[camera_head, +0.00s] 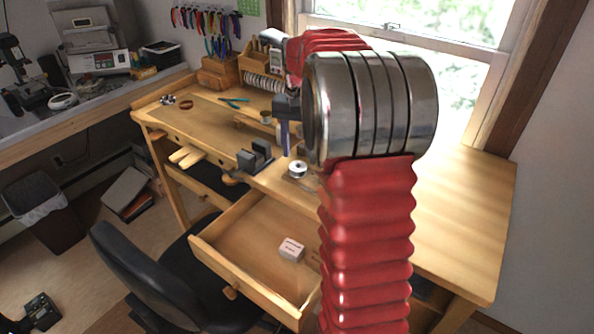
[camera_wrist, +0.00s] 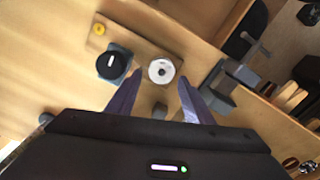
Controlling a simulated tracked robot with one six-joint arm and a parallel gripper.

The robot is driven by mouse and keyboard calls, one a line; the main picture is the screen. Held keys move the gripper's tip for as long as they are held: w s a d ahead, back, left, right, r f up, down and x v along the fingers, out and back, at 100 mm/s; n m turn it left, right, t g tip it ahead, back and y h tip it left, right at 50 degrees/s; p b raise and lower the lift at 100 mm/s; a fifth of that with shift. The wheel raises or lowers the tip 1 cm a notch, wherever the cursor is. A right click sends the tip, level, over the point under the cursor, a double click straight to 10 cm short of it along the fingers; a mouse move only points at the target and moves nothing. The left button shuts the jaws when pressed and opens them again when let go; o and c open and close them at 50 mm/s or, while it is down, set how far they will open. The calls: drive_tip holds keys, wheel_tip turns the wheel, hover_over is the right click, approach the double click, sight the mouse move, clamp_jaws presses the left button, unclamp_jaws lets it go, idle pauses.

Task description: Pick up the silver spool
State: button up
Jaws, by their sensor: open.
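The silver spool (camera_head: 298,169) stands on the wooden workbench near its front edge, just left of my arm's metal joint. In the wrist view the silver spool (camera_wrist: 160,71) shows from above as a pale disc with a small dark centre. My gripper (camera_wrist: 158,90) is open, with one purple finger on each side of the space just below the spool in the picture. In the head view my gripper (camera_head: 284,150) is above and beside the spool, and my arm hides part of it. Nothing is between the fingers that I can make out.
A dark round piece (camera_wrist: 114,63) sits left of the spool in the wrist view. A grey vise (camera_head: 255,157) stands left of it on the bench. An open drawer (camera_head: 222,250) with a small pale box (camera_head: 291,249) juts out below. The bench's right side (camera_head: 465,210) is clear.

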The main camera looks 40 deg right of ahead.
sight(298, 169)
drive_tip(key=shift+w+f, duration=0.15)
drive_tip(key=shift+f, duration=2.2)
drive_tip(key=shift+c, duration=0.4)
drive_tip(key=c, duration=0.8)
